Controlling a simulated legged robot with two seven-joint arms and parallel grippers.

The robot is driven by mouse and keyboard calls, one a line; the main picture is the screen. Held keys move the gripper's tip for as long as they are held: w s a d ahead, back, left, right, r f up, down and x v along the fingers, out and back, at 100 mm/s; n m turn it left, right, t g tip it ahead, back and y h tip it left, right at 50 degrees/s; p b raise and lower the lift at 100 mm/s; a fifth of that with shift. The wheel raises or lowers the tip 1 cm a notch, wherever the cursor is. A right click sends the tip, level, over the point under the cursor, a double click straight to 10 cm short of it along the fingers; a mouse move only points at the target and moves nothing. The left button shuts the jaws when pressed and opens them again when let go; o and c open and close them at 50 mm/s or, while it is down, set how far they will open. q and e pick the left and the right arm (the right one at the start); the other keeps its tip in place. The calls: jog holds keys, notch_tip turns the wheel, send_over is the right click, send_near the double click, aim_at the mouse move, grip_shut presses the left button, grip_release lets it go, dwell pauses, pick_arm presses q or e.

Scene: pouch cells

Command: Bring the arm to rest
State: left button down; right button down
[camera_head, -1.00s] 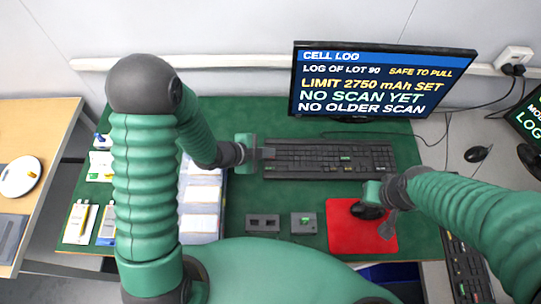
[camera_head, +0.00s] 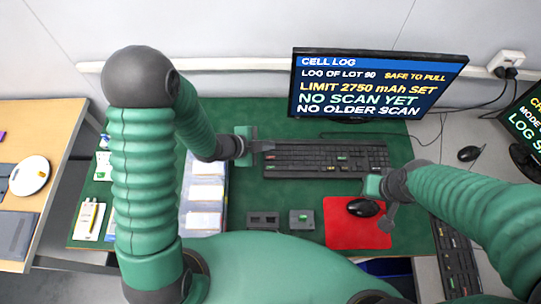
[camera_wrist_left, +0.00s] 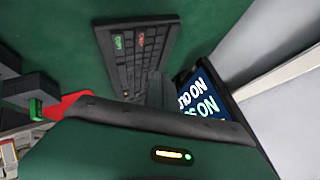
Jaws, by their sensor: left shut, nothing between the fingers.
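My left gripper (camera_head: 262,146) is shut and empty. Its fingers reach the left end of the black keyboard (camera_head: 325,160) in the head view; I cannot tell whether they touch it. In the left wrist view, the shut fingers (camera_wrist_left: 157,90) show in front of the keyboard (camera_wrist_left: 137,50). My right gripper (camera_head: 388,214) is over the red mouse mat (camera_head: 345,236), beside the black mouse (camera_head: 363,207). Whether its fingers are open or shut is not clear.
The monitor (camera_head: 375,85) stands at the back of the green mat, reading "NO SCAN YET". Two small grey blocks (camera_head: 263,220) (camera_head: 301,219) sit at the front. A tray of white cells (camera_head: 205,190) lies behind my left arm. A wooden table (camera_head: 40,130) stands at left.

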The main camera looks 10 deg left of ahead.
pick_arm(q)
jog(key=s+a+r+n+g+y, duration=0.1)
jog(key=s+a+r+n+y, duration=0.2)
jog(key=a+r+n+y, duration=0.5)
jog(key=s+a+r+n+g+h, duration=0.1)
jog(key=s+n+g, duration=0.2)
jog(key=s+n, duration=0.6)
jog(key=shift+s+n+h, duration=0.3)
jog(key=shift+s+h, duration=0.1)
jog(key=shift+s, duration=0.1)
jog(key=shift+s, duration=0.15)
